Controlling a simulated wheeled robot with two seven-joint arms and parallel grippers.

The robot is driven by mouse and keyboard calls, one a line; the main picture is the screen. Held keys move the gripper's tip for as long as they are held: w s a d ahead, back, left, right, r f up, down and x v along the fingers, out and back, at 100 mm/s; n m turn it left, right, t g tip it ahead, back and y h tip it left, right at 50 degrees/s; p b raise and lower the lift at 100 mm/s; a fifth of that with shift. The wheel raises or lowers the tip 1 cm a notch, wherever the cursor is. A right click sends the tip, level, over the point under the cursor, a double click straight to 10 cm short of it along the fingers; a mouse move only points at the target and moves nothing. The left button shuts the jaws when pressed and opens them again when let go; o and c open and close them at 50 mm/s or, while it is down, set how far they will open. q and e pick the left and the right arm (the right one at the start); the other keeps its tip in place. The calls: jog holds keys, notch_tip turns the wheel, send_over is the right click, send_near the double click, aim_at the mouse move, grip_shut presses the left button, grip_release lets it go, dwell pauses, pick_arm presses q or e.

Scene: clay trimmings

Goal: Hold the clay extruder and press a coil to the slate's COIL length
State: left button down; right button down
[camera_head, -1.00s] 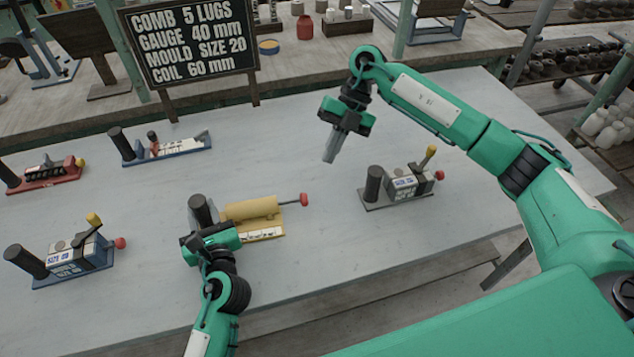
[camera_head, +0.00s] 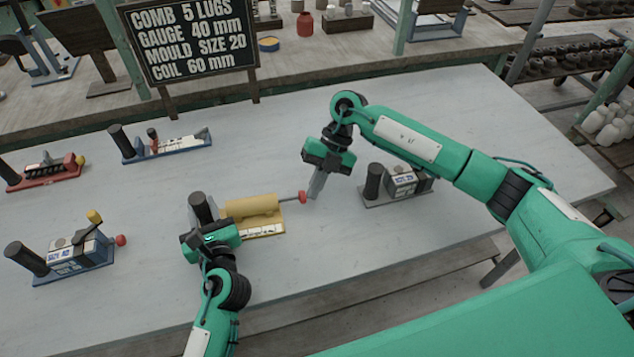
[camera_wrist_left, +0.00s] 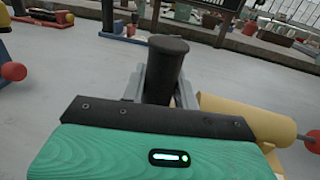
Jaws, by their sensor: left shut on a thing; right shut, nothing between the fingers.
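The yellow clay extruder (camera_head: 252,207) lies on the pale table in the head view, with a black upright handle (camera_head: 200,208) at its left end and a red knob (camera_head: 302,197) on a rod at its right end. My left gripper (camera_head: 199,222) is shut on the black handle; the left wrist view shows the handle (camera_wrist_left: 166,68) between the fingers. My right gripper (camera_head: 316,186) is shut and empty, its fingertips pointing down close beside the red knob. I cannot tell whether they touch. The slate (camera_head: 190,38) reads COIL 60 mm. No coil is visible.
A grey device (camera_head: 398,182) stands right of the extruder, partly behind my right arm. A blue device (camera_head: 72,258) stands at the left front, with a red device (camera_head: 45,172) and a low blue one (camera_head: 168,148) behind. The table's middle back is clear.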

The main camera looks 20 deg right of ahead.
aim_at(301, 192)
jog(key=shift+a, duration=1.5)
jog(key=shift+w, duration=0.1)
